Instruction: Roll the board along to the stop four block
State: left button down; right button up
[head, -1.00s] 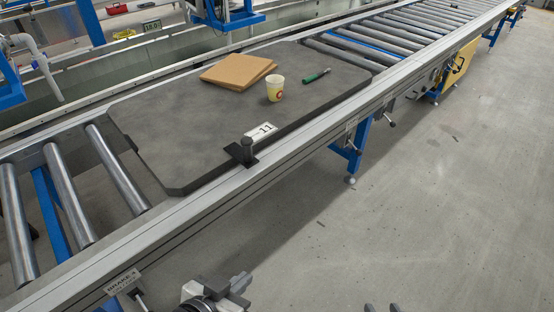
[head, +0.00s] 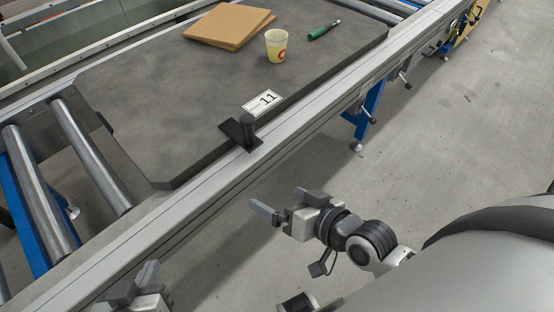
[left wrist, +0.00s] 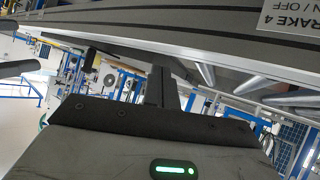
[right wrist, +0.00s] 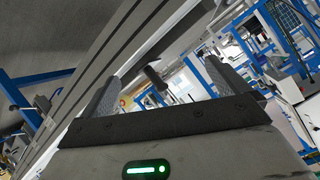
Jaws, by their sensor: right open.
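The dark grey board (head: 160,110) lies flat on the roller conveyor, with a label reading 11 (head: 262,102) near its front edge. A black upright post on a plate (head: 245,130) stands at that edge; it also shows between my right fingers in the right wrist view (right wrist: 153,76). My right gripper (head: 286,203) is open and empty, in front of the rail and apart from the post. My left gripper (head: 135,283) is low by the rail at the bottom left; its fingers are together in the left wrist view (left wrist: 163,87), with nothing seen held. I cannot identify a stop four block.
On the board are cardboard sheets (head: 230,25), a paper cup (head: 276,45) and a green pen (head: 323,30). Bare rollers (head: 90,155) lie left of the board. A brake 4 sign (left wrist: 290,20) is near my left gripper. The floor (head: 450,120) right of the rail is clear.

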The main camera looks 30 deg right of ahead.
jog(key=w+d+f+m+t+y+b, duration=0.1)
jog(key=w+d+f+m+t+b, duration=0.1)
jog(key=w+d+f+m+b, duration=0.25)
jog(key=m+t+b, duration=0.3)
jog(key=m+b, duration=0.2)
jog(key=m, duration=0.3)
send_near(252, 134)
jog(key=shift+n+y, duration=0.25)
jog(key=shift+y, duration=0.15)
jog(key=x, duration=0.9)
jog(key=shift+w+d+f, duration=0.1)
jog(key=shift+w+f, duration=0.05)
jog(key=shift+w, duration=0.15)
pick_arm(q)
notch_tip(252, 134, down, 12)
jog(key=d+g, duration=0.1)
jog(key=d, duration=0.1)
jog(key=shift+w+d+m+h, duration=0.25)
jog(key=shift+w+m+h, duration=0.05)
jog(key=shift+w+h, duration=0.1)
pick_arm(e)
jog(key=shift+w+a, duration=0.25)
jog(key=shift+w, duration=0.35)
pick_arm(q)
jog(key=shift+f, duration=0.1)
